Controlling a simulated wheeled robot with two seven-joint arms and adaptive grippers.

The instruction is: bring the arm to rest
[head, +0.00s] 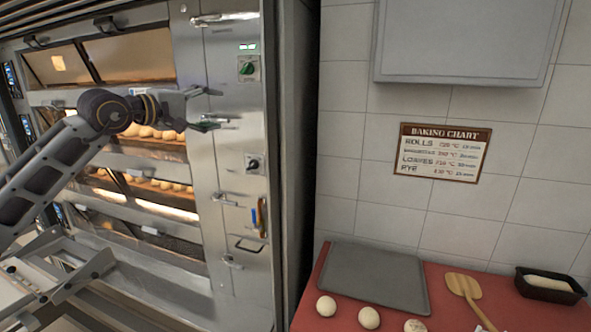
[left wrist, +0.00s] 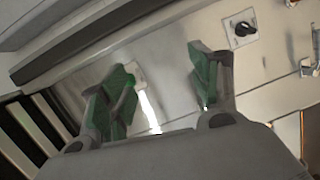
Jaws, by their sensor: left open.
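My left arm reaches in from the left in the head view, in front of the deck oven (head: 222,160). My left gripper (head: 212,108) is open and empty, near the oven's steel side panel. In the left wrist view its two green-padded fingers (left wrist: 165,85) stand apart with nothing between them. Whether a fingertip touches the panel I cannot tell. My right gripper is not in view.
The oven decks hold several loaves (head: 160,132) behind glass.

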